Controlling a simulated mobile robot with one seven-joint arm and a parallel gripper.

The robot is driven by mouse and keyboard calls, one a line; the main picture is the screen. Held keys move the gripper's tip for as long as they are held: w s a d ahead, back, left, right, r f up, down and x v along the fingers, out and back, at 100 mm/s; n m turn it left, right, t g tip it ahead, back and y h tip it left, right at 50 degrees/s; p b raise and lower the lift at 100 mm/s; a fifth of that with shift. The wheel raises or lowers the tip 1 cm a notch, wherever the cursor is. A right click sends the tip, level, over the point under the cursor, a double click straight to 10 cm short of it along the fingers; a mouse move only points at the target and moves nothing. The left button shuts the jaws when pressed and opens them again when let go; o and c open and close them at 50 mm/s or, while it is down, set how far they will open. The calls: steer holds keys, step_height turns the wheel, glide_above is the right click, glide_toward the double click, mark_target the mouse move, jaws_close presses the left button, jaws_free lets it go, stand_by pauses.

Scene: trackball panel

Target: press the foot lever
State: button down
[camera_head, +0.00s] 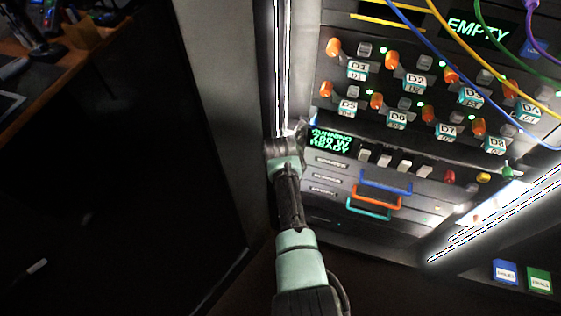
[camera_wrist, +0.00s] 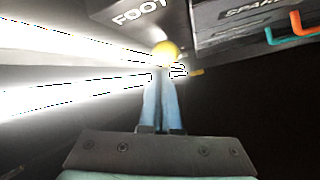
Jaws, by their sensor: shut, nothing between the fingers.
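In the wrist view a yellow ball-shaped knob (camera_wrist: 165,50) sits below a dark box marked FOOT (camera_wrist: 140,14), and looks like the end of the foot lever. My gripper (camera_wrist: 163,78) is shut and empty, its two bluish fingers together. The fingertips overlap the lower edge of the knob in the picture; I cannot tell whether they touch it. A small yellow piece (camera_wrist: 196,72) shows just right of the fingertips. In the head view my arm reaches to the panel's left edge, and the FOOT box and knob are not to be made out.
Bright light strips (camera_wrist: 60,55) glare left of the fingers. Drawers with blue, orange (camera_head: 377,197) and teal handles stand to the right, below a panel of orange knobs and switches. Cables hang across the upper right. A desk (camera_head: 60,50) is at far left.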

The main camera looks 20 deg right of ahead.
stand_by(0.4)
steer(key=p+v, duration=0.5)
steer(key=v, duration=0.8)
stand_by(0.5)
